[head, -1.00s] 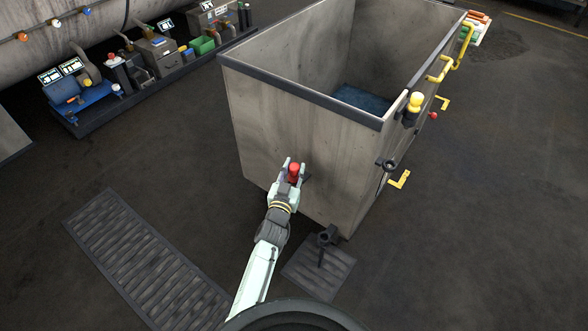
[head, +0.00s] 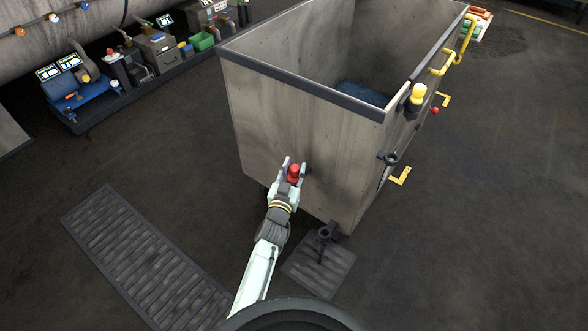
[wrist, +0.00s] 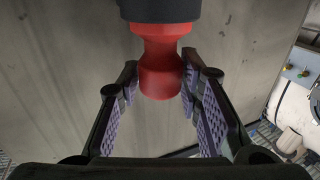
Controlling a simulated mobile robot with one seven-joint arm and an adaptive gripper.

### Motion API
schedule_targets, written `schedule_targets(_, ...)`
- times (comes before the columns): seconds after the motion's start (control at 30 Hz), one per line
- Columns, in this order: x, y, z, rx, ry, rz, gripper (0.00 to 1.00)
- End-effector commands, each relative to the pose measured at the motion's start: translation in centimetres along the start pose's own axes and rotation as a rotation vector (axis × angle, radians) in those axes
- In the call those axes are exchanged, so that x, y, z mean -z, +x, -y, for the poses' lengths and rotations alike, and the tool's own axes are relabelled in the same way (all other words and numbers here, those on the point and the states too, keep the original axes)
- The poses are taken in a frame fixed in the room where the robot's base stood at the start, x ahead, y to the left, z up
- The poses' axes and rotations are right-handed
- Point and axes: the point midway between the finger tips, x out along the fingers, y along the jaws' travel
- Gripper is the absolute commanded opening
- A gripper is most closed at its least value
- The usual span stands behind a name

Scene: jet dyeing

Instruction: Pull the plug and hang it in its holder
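The red plug (head: 293,173) sits at the lower front wall of a large grey tank; in the wrist view the plug (wrist: 160,72) sticks out from a dark round fitting (wrist: 160,10). My gripper (head: 293,172) is at the plug, with one finger on either side. In the wrist view the fingers of my gripper (wrist: 160,85) look open around the plug's end, with narrow gaps at both sides. A dark ring-shaped bracket (head: 388,158) is on the tank's right side wall; I cannot tell whether it is the plug's holder.
The open tank (head: 290,125) stands in front of me. A dark spout (head: 326,232) is low at its near corner, above a floor grate (head: 322,268). A long grate (head: 145,260) lies at left.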

Motion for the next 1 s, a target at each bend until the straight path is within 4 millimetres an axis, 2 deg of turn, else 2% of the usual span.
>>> schedule_targets(0.23,0.0,0.0,0.0,0.0,0.0,0.0,0.51)
schedule_targets(0.63,0.0,-0.3,0.1,0.001,0.001,0.001,0.51)
schedule_targets(0.77,0.0,-1.3,0.3,0.004,0.002,0.0,0.51)
schedule_targets(1.0,0.0,-4.2,0.3,0.005,0.002,0.001,0.51)
